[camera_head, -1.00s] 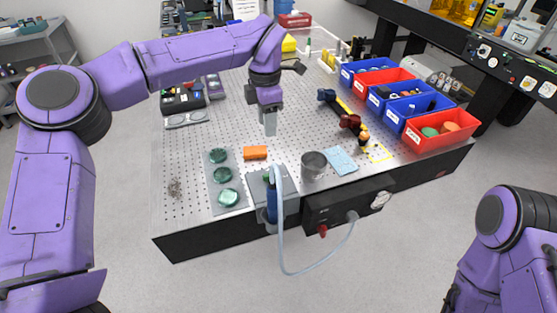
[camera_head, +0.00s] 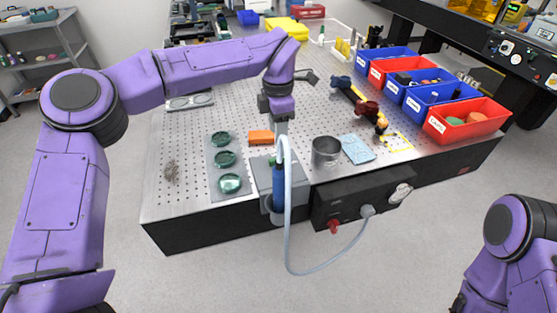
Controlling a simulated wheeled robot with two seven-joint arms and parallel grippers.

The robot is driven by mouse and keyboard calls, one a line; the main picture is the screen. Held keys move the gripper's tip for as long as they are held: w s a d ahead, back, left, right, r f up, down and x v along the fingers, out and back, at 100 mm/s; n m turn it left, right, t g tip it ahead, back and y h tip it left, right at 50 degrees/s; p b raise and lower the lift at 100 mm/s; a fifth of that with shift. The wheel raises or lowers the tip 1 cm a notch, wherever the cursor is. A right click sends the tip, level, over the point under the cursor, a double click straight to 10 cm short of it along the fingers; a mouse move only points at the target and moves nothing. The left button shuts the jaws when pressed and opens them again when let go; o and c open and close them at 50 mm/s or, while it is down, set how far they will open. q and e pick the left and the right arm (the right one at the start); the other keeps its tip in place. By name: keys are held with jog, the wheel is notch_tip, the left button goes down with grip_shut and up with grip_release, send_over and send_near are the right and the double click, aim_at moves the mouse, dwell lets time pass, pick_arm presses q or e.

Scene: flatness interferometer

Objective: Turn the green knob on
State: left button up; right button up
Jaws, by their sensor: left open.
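A small green part, seemingly the green knob (camera_head: 271,161), shows at the top of a grey plate (camera_head: 264,176) at the table's front edge. A blue cylinder (camera_head: 278,188) with a pale hose stands in front and partly hides it. My left gripper (camera_head: 281,128) points down just behind and above the green part, apart from it as far as I can tell. It is open and holds nothing I can see; its fingertips are small and partly behind the hose. Of my right arm only purple links show at the lower right; its gripper is out of view.
A metal cup (camera_head: 326,151) and a blue cloth (camera_head: 357,149) lie to the right. An orange block (camera_head: 261,137) and green discs (camera_head: 225,159) are to the left. A black box (camera_head: 360,197) with a red knob (camera_head: 333,225) hangs at the front edge. The pale hose (camera_head: 289,235) loops below.

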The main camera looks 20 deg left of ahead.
pick_arm(q)
notch_tip(320, 180, down, 8)
jog(key=shift+f+p, duration=0.15)
jog(key=shift+p, duration=0.75)
jog(key=shift+s+f, duration=0.1)
jog(key=shift+f, duration=0.3)
grip_shut()
